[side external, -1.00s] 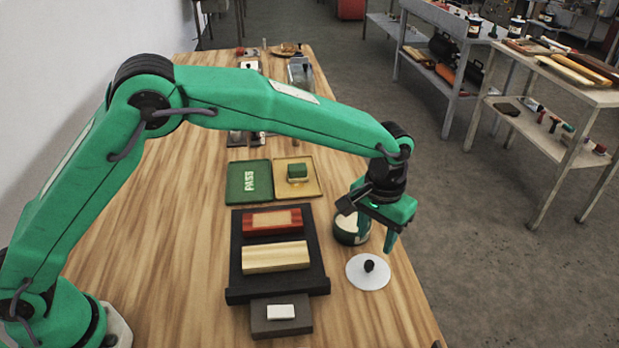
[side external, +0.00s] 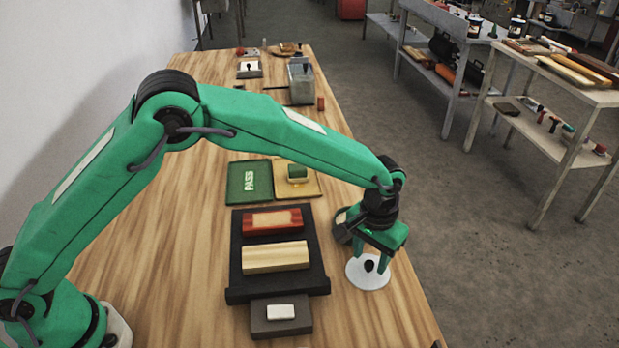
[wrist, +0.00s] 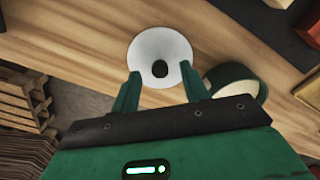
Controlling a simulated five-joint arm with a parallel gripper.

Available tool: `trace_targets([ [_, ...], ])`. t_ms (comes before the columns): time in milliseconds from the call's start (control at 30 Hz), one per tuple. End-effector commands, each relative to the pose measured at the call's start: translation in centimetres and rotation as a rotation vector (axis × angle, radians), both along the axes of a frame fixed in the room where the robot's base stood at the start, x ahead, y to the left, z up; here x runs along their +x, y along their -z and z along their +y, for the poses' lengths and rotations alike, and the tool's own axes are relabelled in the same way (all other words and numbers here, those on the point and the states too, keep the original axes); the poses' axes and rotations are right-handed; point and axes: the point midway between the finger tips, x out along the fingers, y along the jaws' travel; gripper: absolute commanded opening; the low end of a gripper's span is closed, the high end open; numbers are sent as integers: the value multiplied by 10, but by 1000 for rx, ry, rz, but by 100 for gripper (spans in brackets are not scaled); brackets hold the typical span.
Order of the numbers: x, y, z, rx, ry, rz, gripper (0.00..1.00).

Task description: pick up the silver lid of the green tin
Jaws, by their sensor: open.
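The silver lid (side external: 366,281) is a pale round disc with a black knob (side external: 369,265), lying flat on the wooden table near its right edge. In the wrist view the lid (wrist: 160,43) lies ahead, with its knob (wrist: 160,69) between the fingertips. My gripper (side external: 370,260) is open and points down over the lid, one finger on each side of the knob, with nothing held. I cannot tell the exact height left above the lid. The green tin (side external: 341,226) stands just behind the lid, partly hidden by my gripper; the wrist view shows its round rim (wrist: 238,67).
A black tray (side external: 236,287) with a red block and a pale wood block lies left of the lid. A grey block (side external: 264,323) with a white piece lies in front of it. A green PASS plate (side external: 249,183) is farther back. Bare table lies in front of the lid.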

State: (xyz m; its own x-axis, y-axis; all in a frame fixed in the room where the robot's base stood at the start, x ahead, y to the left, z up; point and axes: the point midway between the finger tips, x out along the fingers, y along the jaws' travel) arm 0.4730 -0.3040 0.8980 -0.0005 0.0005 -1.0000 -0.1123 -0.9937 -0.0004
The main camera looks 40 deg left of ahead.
Motion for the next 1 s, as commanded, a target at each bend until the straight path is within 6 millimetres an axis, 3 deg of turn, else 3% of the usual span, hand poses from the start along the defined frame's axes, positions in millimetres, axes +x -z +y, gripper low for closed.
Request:
trace_targets([
  [200,0,15,0,0,0,0,45],
  [667,0,15,0,0,0,-1,45],
  [700,0,15,0,0,0,-1,43],
  [900,0,15,0,0,0,-1,4],
  [1000,0,15,0,0,0,-1,0],
])
